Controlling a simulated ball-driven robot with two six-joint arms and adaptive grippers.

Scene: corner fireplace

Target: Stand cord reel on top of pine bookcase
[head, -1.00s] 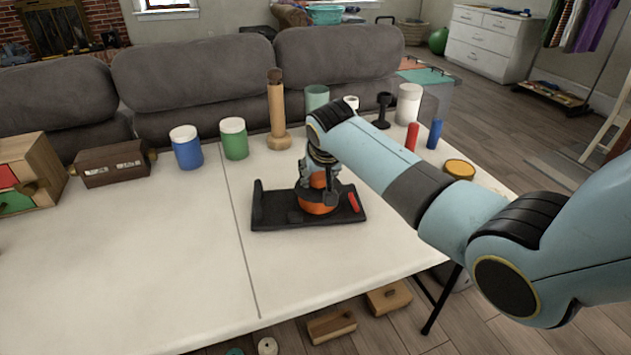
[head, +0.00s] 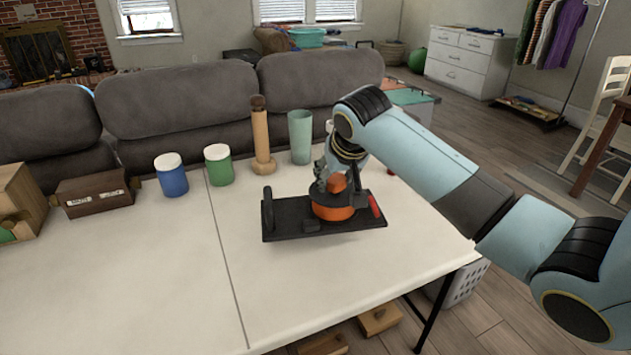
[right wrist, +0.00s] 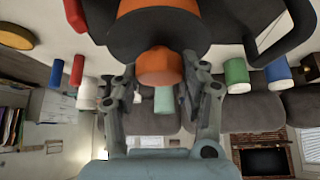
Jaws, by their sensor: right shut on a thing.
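The cord reel, as I take it, is an orange and black thing (head: 332,210) with a flat black base, an upright black piece at its left end and a red part at its right. My right gripper (head: 335,180) is above it, shut on its orange knob, which shows between the fingers in the right wrist view (right wrist: 160,68). The base looks slightly raised over the white table, with a shadow under its front edge. My right arm hides part of the table behind. My left gripper is not in view. I cannot make out a pine bookcase.
On the white table (head: 150,270) stand a blue jar (head: 171,175), a green jar (head: 219,165), a wooden post (head: 262,140), a pale green cup (head: 300,137) and a brown box (head: 95,195). A grey sofa (head: 180,95) is behind. The table's front is clear.

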